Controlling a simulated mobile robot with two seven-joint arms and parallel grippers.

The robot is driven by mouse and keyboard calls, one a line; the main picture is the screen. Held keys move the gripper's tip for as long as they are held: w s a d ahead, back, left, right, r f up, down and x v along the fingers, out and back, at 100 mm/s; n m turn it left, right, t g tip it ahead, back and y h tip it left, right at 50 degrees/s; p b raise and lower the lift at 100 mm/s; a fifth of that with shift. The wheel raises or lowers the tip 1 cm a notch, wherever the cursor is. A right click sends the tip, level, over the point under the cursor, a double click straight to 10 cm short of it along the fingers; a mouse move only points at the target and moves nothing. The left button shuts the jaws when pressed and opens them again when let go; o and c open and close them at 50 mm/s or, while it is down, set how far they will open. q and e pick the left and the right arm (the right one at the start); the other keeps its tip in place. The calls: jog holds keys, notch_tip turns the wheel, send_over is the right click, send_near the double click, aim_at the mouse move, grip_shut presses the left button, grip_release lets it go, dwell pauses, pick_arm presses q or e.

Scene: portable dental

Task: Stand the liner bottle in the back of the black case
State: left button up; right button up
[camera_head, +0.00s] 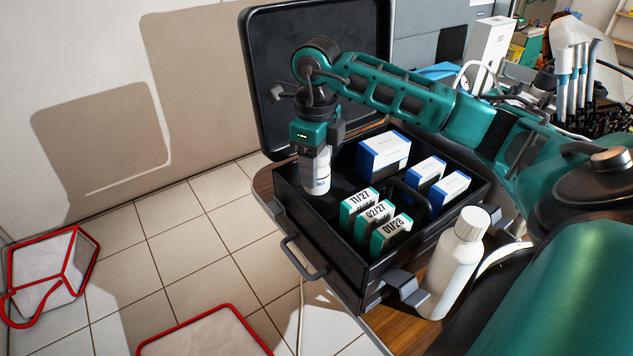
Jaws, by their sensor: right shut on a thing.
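The black case (352,263) stands open on a wooden table, its lid (270,75) raised at the back. My right gripper (317,148) points down over the case's back left corner. It is shut on the liner bottle (316,178), a small whitish bottle with a grey label, held upright. The bottle's lower end is at or inside the back left part of the case; I cannot tell whether it touches the floor. The gripper hides the bottle's top. My left gripper is not in view.
In the case stand several boxes: teal-white dated ones (378,228) in front, blue-white ones (384,153) behind and to the right. A white capped bottle (455,262) stands right of the case. Red-edged bags (50,275) lie on the tiled floor.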

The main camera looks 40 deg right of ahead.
jog(key=shift+f, duration=2)
jog(key=shift+f+b, duration=0.1)
jog(key=shift+b, duration=0.2)
jog(key=shift+f, duration=0.15)
jog(key=o, duration=0.8)
jog(key=shift+r, duration=0.6)
notch_tip(320, 180, up, 11)
jog(key=shift+r+p, duration=0.15)
jog(key=shift+p, duration=0.7)
jog(key=shift+s+a, duration=0.1)
jog(key=shift+s, duration=0.05)
